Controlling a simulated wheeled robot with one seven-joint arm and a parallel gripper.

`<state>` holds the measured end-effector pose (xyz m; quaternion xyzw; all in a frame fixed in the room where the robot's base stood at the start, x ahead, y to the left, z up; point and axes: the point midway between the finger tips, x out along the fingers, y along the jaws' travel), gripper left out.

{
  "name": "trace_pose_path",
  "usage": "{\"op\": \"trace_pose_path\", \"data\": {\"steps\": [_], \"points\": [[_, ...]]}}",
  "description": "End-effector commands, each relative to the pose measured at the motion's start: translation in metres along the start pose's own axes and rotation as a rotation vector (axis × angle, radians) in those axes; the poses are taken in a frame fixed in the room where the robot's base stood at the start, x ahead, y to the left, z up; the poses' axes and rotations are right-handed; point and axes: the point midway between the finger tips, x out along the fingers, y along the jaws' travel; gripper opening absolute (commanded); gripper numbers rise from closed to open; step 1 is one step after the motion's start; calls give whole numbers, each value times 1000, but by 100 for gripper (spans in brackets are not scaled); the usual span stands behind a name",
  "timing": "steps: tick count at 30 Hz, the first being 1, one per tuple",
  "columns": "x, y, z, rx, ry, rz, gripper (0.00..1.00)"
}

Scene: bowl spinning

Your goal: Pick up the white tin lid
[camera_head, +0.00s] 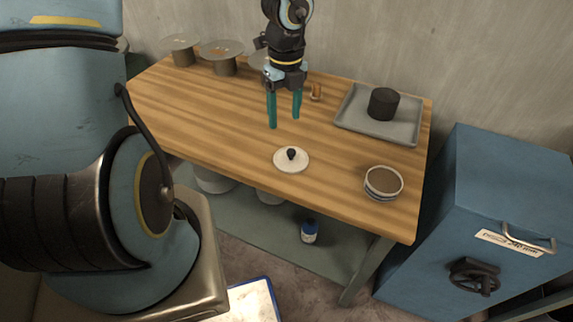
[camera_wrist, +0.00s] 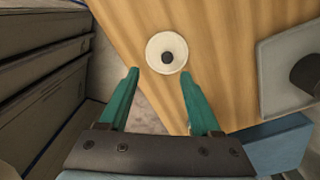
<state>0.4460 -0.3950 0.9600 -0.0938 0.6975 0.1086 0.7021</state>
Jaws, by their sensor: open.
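The white tin lid (camera_head: 283,162) is a round disc with a dark knob (camera_head: 291,153) in its middle. It lies flat on the wooden table (camera_head: 200,115) near the front edge. It also shows in the wrist view (camera_wrist: 153,44), just beyond my fingertips and roughly centred between them. My gripper (camera_head: 284,122) has two green fingers, spread apart and empty, pointing down above the table and behind the lid in the head view. In the wrist view my gripper (camera_wrist: 158,72) is also open with nothing between the fingers.
A grey tray (camera_head: 351,122) holds a dark cylinder (camera_head: 383,102). A small amber item (camera_head: 316,92) is near the wall. Grey-topped round things (camera_head: 221,50) stand at the back left. A blue safe (camera_head: 465,215) is beside the table.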

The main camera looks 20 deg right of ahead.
Motion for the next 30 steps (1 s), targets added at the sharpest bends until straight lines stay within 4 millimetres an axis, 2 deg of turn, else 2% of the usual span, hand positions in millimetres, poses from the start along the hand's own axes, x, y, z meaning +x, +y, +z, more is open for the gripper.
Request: {"op": "trace_pose_path", "data": {"steps": [3,6,13,22,30], "points": [[0,-18,-13,191,8,-16,65],[6,-23,-16,253,8,-21,65],[42,-24,-17,259,9,-20,65],[64,-23,-13,255,8,-20,65],[102,-23,-6,254,8,-19,65]]}}
